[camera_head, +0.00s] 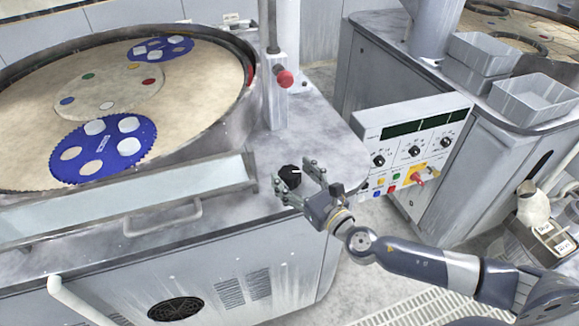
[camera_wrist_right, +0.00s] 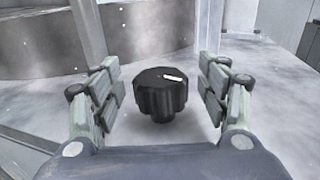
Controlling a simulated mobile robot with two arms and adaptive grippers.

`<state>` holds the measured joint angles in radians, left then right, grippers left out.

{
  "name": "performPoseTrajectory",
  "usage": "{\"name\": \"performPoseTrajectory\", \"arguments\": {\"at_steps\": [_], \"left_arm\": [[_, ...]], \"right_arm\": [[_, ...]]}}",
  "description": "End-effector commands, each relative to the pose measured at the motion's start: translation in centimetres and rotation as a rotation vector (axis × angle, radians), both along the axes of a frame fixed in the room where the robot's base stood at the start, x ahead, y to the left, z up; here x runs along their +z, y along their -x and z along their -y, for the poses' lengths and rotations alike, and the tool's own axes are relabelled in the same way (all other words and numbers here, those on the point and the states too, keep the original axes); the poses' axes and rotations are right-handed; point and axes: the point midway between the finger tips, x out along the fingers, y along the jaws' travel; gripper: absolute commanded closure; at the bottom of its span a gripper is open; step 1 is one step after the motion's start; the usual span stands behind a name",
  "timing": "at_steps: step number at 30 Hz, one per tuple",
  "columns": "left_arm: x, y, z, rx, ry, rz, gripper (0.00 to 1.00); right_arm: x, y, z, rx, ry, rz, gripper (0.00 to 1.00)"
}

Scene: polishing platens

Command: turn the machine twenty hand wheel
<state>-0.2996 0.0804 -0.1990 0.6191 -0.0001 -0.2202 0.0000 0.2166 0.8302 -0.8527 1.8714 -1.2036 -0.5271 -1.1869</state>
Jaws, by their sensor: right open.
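The hand wheel is a black fluted knob (camera_head: 290,176) with a white mark on top, on the grey deck at the machine's front right corner. My right gripper (camera_head: 300,181) is at the knob with its fingers open on either side of it. In the right wrist view the knob (camera_wrist_right: 161,95) stands centred between the two open fingers (camera_wrist_right: 160,98), with a visible gap on both sides. Its white mark points to the right there. My left gripper is not in view.
A red knob (camera_head: 285,79) on a post stands behind the hand wheel. A control panel (camera_head: 415,143) with dials and buttons is to the right. A clear guard (camera_head: 130,198) lies along the front left, before the round platen (camera_head: 205,75) with blue carriers. Grey bins (camera_head: 535,98) stand far right.

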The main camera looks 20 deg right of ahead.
Motion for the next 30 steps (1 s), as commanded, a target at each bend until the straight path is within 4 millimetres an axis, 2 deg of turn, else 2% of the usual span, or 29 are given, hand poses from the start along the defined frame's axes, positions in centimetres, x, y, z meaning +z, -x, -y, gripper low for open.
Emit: {"name": "performPoseTrajectory", "arguments": {"at_steps": [6,15,17,21,26,30], "left_arm": [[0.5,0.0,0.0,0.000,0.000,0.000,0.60],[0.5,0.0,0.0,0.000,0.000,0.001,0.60],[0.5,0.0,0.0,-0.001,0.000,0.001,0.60],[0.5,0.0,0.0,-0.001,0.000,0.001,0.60],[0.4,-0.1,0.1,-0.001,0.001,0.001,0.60],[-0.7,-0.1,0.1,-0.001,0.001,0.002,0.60]], "right_arm": [[0.0,-1.8,-0.6,0.000,-0.001,0.000,0.31],[-0.1,-2.0,-0.6,0.000,-0.001,-0.001,0.31],[-0.1,-1.9,-0.6,0.000,-0.001,-0.001,0.42],[-0.1,-1.9,-0.6,-0.001,-0.001,-0.001,0.74],[-0.1,-1.9,-0.6,0.000,-0.001,-0.001,0.76],[-0.4,-2.0,-0.5,0.027,-0.001,0.002,0.76]]}}
